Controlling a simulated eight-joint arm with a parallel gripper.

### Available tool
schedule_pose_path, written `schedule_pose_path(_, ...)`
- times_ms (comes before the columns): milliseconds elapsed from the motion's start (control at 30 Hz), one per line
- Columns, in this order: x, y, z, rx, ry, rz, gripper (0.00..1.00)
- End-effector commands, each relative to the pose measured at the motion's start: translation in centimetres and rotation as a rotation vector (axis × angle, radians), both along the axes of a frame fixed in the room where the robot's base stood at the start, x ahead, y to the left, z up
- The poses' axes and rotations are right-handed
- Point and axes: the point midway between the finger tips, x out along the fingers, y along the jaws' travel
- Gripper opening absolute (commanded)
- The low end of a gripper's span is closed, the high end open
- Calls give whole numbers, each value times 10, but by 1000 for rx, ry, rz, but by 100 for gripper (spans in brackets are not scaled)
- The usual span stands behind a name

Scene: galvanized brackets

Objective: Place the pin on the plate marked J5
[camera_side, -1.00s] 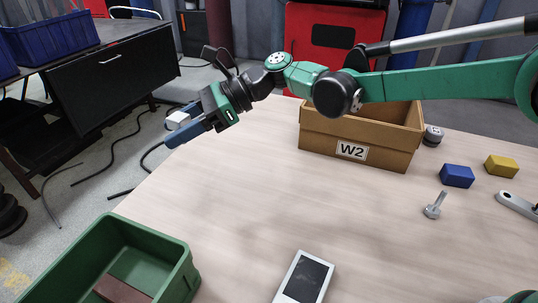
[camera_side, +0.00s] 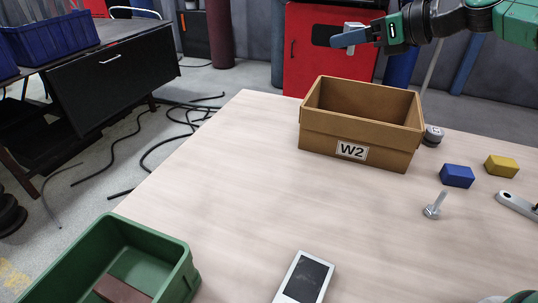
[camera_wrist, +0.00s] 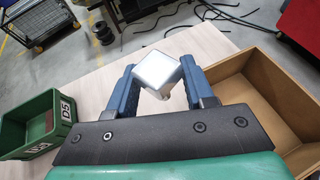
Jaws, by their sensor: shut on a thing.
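My gripper (camera_side: 352,37) is high above the back of the table, over the far side of the cardboard box marked W2. It is shut on a pale grey, square-faced block (camera_wrist: 158,70), held tilted between the two blue fingers; the block also shows as a small light shape in the side view (camera_side: 354,26). I cannot tell whether this block is the pin. A silver bolt-like piece (camera_side: 434,206) stands on the table at the right. I see no plate with a readable J5 mark.
The open W2 box (camera_side: 318,137) stands at the back. A green bin (camera_side: 178,272), marked D5 in the wrist view, is front left. A blue block (camera_side: 457,176), yellow block (camera_side: 501,166), grey link (camera_side: 516,204), small grey weight (camera_side: 432,136) and white-framed device (camera_side: 304,278) lie around. The table's middle is clear.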

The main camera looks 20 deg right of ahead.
Motion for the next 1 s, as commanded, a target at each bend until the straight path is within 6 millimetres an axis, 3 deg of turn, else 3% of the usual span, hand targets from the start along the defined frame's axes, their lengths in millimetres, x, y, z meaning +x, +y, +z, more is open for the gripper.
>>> schedule_pose_path(100, -12, -22, 0, 0, 0, -94, 0)
schedule_pose_path(200, -17, -30, 0, 1, 0, -131, 0)
schedule_pose_path(367, -8, -15, 0, 0, 1, -67, 0)
schedule_pose_path(467, 7, 13, 0, 2, 1, 51, 0)
schedule_pose_path(700, 36, 112, -15, 0, 2, 438, 0)
schedule_pose_path(900, 36, 195, -39, 0, 2, 752, 0)
schedule_pose_path(1000, 30, 227, -52, 1, 1, 878, 0)
